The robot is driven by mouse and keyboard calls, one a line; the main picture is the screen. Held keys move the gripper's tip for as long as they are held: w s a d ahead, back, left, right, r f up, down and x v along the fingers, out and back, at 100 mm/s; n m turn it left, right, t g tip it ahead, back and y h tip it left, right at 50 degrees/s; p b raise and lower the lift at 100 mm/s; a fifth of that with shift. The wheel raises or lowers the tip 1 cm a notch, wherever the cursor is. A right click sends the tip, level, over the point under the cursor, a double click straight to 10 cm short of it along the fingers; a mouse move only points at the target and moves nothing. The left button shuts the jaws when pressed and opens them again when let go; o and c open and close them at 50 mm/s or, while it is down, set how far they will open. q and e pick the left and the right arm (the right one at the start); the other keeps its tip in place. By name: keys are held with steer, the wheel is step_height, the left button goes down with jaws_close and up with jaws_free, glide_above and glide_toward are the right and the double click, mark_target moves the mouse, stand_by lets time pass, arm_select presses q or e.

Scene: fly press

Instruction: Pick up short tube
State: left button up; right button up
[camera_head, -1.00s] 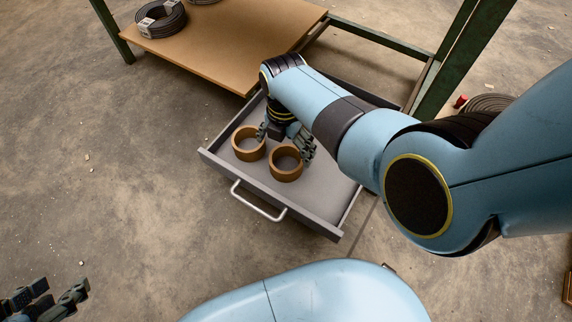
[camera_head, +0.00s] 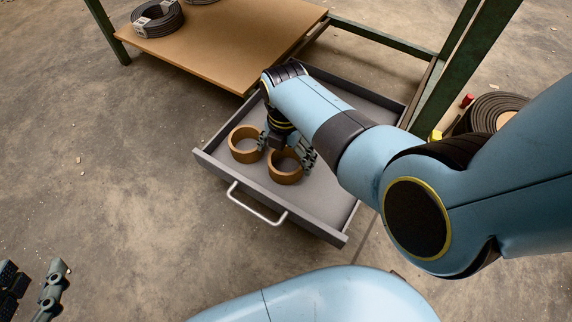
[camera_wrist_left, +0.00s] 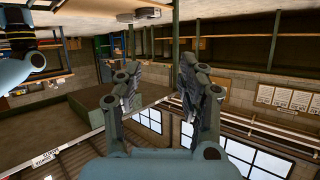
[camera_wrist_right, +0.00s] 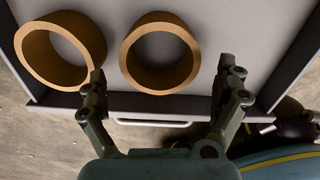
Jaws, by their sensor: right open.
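Two brown ring-shaped tubes stand upright in the grey drawer (camera_head: 320,215): a left tube (camera_head: 245,156) and a right tube (camera_head: 285,178). They look alike in height, so I cannot tell which is the short one. My right gripper (camera_head: 289,152) is open, low in the drawer beside the right tube. In the right wrist view that tube (camera_wrist_right: 164,86) lies between the lines of the spread fingers (camera_wrist_right: 163,82), and the other tube (camera_wrist_right: 32,62) lies left of them. My left gripper (camera_head: 32,290) is open and empty at the lower left, far from the drawer.
The drawer has low walls and a front handle (camera_head: 256,207). Behind it a brown board (camera_head: 240,40) carries a dark coil (camera_head: 158,20). Green frame posts (camera_head: 455,75) rise behind and to the right. Another coil (camera_head: 490,112) is at right. The drawer's right part is clear.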

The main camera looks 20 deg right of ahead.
steer(key=shift+f+b, duration=0.8)
steer(key=shift+f, duration=0.05)
steer(key=shift+f+b, duration=0.6)
steer(key=shift+b, duration=0.05)
arm_select(q)
steer(key=w+d+r+m+t+h, duration=0.1)
steer(key=w+r+t, duration=0.2)
steer(key=r, duration=0.6)
steer(key=w+d+r+m+t+h, duration=0.1)
steer(key=w+r+t, duration=0.3)
steer(key=r, duration=0.5)
steer(key=shift+w+t+h, duration=0.25)
steer(key=shift+t+h, duration=0.15)
steer(key=shift+t, duration=0.6)
arm_select(e)
steer(key=c, duration=1.1)
